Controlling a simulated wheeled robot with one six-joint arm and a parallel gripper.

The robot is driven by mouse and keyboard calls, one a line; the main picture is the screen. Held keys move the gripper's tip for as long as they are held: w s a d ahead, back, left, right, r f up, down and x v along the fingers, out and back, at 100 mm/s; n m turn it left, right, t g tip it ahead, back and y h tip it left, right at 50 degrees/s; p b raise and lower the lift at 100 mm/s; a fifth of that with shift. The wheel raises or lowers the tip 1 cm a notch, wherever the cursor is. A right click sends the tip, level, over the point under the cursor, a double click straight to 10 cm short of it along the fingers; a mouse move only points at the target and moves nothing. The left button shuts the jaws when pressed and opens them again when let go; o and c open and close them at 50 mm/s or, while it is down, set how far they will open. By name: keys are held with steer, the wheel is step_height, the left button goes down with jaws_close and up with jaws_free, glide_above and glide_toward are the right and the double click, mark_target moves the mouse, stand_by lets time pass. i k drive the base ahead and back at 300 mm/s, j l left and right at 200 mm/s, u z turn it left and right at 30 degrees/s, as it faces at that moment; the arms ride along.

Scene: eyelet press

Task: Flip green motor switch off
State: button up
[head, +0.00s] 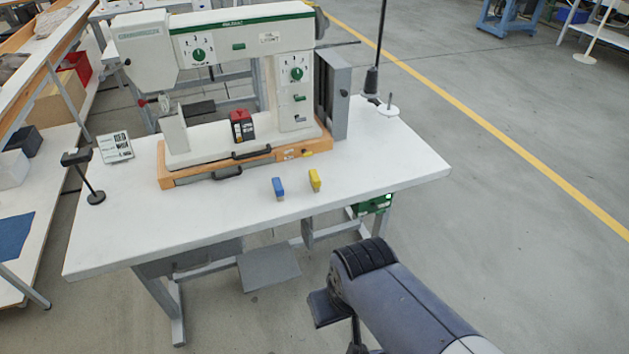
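A green box (371,206) hangs under the table's front edge, right of centre in the head view. It looks like the motor switch, with a small pale spot at its right end. The tabletop overhangs it, and its buttons or lever are too small to read. My arm reaches in from the lower right, below and in front of the green box and apart from it. Dark parts at its end, seemingly my gripper (338,322), point downward. The fingers are mostly hidden, so I cannot tell whether they are open or shut.
The white table (375,178) carries the press (225,70), a blue block (278,188) and a yellow block (315,180). A grey pedal plate (269,267) sits under the table near its metal legs.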

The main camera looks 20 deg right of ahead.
mark_target(379, 211)
steer(key=i+l, duration=0.3)
steer(key=l, duration=0.2)
steer(key=i+l, duration=0.3)
steer(key=l, duration=0.15)
steer(key=z, duration=0.05)
